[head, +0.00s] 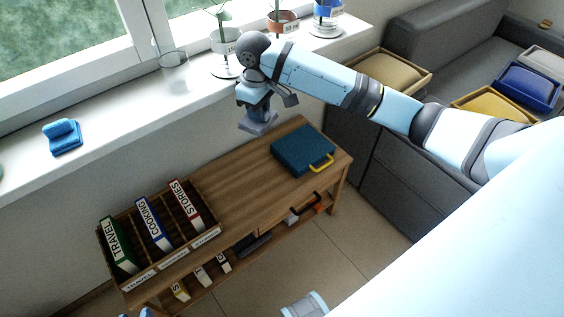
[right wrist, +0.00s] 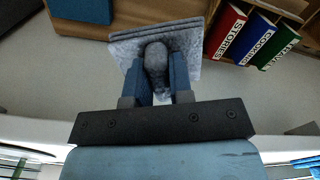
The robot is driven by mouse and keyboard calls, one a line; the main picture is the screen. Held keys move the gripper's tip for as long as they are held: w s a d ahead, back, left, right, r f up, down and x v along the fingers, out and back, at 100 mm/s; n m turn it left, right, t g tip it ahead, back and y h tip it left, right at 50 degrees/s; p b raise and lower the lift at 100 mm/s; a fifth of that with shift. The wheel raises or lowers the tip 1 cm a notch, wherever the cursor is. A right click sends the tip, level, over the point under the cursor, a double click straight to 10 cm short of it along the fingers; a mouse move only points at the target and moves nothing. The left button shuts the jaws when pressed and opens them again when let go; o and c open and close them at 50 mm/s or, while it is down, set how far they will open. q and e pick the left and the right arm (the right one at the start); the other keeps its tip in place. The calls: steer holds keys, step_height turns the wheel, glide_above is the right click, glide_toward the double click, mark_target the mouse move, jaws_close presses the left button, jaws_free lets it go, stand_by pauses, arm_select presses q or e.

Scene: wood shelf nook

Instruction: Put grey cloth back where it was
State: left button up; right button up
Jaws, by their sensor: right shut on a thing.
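The grey cloth (head: 258,126) hangs under my right gripper (head: 257,108) in the head view, above the wooden bench and close to the wall below the window sill. In the right wrist view the cloth (right wrist: 185,38) is a flat, layered grey piece. A rounded grey lump of it sits between the blue fingers of my right gripper (right wrist: 157,85), which are shut on it. It appears to be in the air, apart from the bench.
The wooden bench (head: 245,205) carries a teal case (head: 298,152) with a yellow handle and a slotted rack (head: 207,232) of labelled binders. The white sill (head: 110,135) holds a blue object (head: 62,137), a glass (head: 173,68) and potted plants. The bench middle is clear.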

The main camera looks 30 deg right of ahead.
steer(key=d+f+n+b, duration=0.3)
steer(key=f+n+b, duration=0.1)
steer(key=f, duration=0.7)
steer(key=d+f+n+b, duration=0.3)
steer(key=f+n+b, duration=0.2)
steer(key=f, duration=0.5)
steer(key=d+f+n+b, duration=0.3)
steer(key=f+n+b, duration=0.1)
steer(key=f, duration=0.7)
steer(key=shift+w+f+n+b, duration=0.2)
steer(key=shift+f+n+b, duration=0.15)
steer(key=shift+b, duration=0.35)
steer(key=shift+f+b, duration=0.3)
steer(key=shift+f, duration=0.55)
step_height(320, 180, down, 4)
steer(key=shift+r+b, duration=0.15)
steer(key=shift+b, duration=0.5)
arm_select(q)
steer(key=w+d+r+t+h, duration=0.2)
steer(key=d+r+t+h, duration=0.3)
steer(key=r, duration=0.1)
steer(key=shift+d+m+t, duration=0.3)
steer(key=shift+m, duration=0.1)
arm_select(e)
steer(key=shift+r, duration=0.1)
arm_select(q)
steer(key=shift+r, duration=0.1)
